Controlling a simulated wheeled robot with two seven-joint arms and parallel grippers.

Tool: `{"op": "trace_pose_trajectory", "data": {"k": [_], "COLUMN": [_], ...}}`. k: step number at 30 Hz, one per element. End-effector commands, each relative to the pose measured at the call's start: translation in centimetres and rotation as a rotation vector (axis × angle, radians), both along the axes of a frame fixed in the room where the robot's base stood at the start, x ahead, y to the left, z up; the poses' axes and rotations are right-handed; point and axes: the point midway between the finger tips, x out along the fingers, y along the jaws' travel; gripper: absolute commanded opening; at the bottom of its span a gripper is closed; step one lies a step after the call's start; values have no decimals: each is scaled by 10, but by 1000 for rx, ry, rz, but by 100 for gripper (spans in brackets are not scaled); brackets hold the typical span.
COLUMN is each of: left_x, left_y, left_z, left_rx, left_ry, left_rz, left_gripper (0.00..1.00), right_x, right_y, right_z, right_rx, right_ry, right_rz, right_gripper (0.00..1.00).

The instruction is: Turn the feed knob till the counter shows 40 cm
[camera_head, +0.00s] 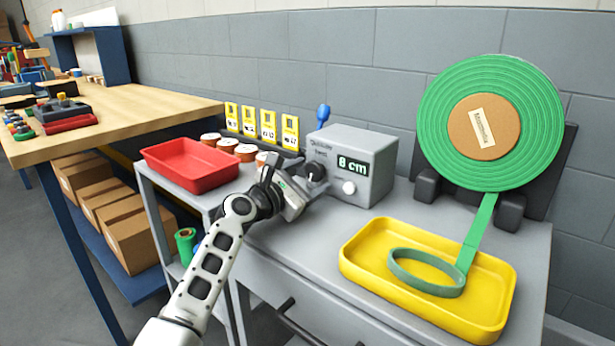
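A grey feeder box (352,160) stands on the grey cabinet top. Its counter (353,166) reads 8 cm. A dark feed knob (315,171) sits on its left face, and a white round button (348,188) sits below the counter. My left gripper (308,186) is at the knob, with its fingers close around or against it; the fingertips are partly hidden, so I cannot tell whether they grip it. A large green roll (455,115) stands at the right, its strip running down to a green loop (425,272) in the yellow tray (365,272). My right gripper is not in view.
A red tray (190,165) stands left of the box, with several copper-coloured rolls and yellow cards (268,126) behind it. A blue-handled tool (323,114) shows behind the box. A wooden workbench (140,108) is at the left. The cabinet top before the box is clear.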

Motion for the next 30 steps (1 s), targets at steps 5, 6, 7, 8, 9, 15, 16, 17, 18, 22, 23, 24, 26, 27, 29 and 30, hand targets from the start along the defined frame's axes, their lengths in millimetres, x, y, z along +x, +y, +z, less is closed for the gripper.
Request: {"op": "trace_pose_trajectory", "data": {"k": [5,6,7,8,9,15,16,17,18,22,23,24,26,27,29,30], "left_x": [0,-1,-2,-3,-6,-34,-40,-46,-55,-81,-86,-93,-102,-108,-115,-119], "left_y": [0,1,2,3,5,26,30,34,41,59,63,68,75,79,84,87], "left_z": [1,2,2,2,3,3,3,4,3,2,2,2,2,1,1,1], "left_rx": [-2,-2,-2,-2,-2,0,0,1,0,1,2,2,1,2,0,0], "left_ry": [-2,-2,-2,-2,-2,0,0,-1,0,0,0,0,0,0,0,0], "left_rz": [1,1,1,1,1,3,3,2,3,4,2,3,3,2,1,2], "left_gripper": [65,65,65,65,65,65,65,65,65,65,65,65,65,65,65,65], "right_x": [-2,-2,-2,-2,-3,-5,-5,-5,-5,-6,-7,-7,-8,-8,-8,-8], "right_y": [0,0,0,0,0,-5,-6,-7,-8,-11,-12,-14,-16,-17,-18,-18], "right_z": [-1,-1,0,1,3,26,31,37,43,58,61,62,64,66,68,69], "right_rx": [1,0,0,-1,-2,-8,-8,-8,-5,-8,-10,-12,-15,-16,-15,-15], "right_ry": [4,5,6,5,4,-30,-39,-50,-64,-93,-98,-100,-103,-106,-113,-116], "right_rz": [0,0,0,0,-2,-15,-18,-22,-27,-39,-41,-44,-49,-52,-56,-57], "right_gripper": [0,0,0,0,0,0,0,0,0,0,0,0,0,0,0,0]}}
